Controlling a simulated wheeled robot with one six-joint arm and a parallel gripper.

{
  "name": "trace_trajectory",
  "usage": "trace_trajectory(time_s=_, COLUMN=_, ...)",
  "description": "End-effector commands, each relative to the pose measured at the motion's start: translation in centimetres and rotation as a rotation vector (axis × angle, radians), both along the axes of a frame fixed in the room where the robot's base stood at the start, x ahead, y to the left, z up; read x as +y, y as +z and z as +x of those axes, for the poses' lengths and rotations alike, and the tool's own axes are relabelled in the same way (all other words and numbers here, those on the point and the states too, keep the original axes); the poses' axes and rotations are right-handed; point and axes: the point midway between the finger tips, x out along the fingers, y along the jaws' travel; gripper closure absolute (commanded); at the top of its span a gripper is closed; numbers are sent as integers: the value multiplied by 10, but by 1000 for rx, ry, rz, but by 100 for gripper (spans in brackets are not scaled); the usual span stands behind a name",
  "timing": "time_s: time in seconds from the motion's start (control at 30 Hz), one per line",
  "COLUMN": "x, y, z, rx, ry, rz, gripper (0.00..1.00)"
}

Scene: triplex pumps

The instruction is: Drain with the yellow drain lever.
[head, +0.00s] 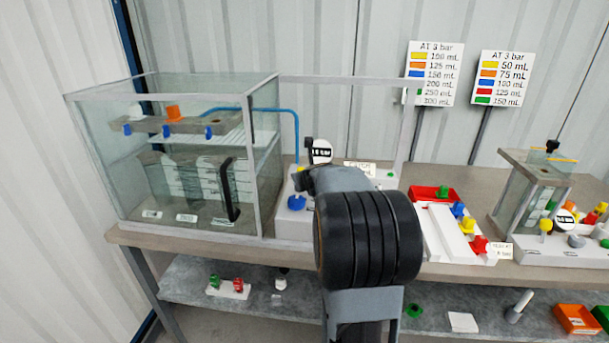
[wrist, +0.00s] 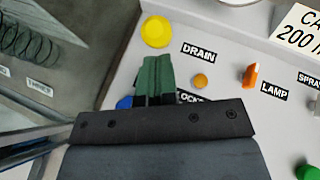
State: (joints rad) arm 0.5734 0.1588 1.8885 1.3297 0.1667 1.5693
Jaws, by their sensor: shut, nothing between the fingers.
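In the wrist view the yellow drain lever (wrist: 156,31) shows as a round yellow knob on the white panel, with the label DRAIN (wrist: 199,52) to its lower right. My gripper (wrist: 156,61) is shut and empty. Its green fingertips lie just below the yellow knob in the picture, with a small gap between them; I cannot tell the height difference. In the head view my arm hides my gripper and most of the panel around it.
An orange button (wrist: 201,81) and an orange lamp lever (wrist: 251,75) stand to the right of my fingers. A blue part (wrist: 124,102) is partly hidden at their left. A glass tank (head: 190,150) stands left of my arm. Red tray (head: 432,192) lies right.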

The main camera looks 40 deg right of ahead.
Motion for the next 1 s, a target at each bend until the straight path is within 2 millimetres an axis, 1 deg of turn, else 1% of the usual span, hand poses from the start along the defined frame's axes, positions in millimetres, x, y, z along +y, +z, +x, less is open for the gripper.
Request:
trace_trajectory(time_s=0.2, x=-2, y=2, z=7, rx=0, ry=0, rz=-1, gripper=100)
trace_trajectory(time_s=0.57, x=-2, y=2, z=7, rx=1, ry=1, rz=0, gripper=100)
trace_trajectory(time_s=0.8, x=-1, y=10, z=8, rx=28, ry=6, rz=25, gripper=100)
trace_trajectory(time_s=1.0, x=0, y=8, z=9, rx=44, ry=10, rz=40, gripper=100)
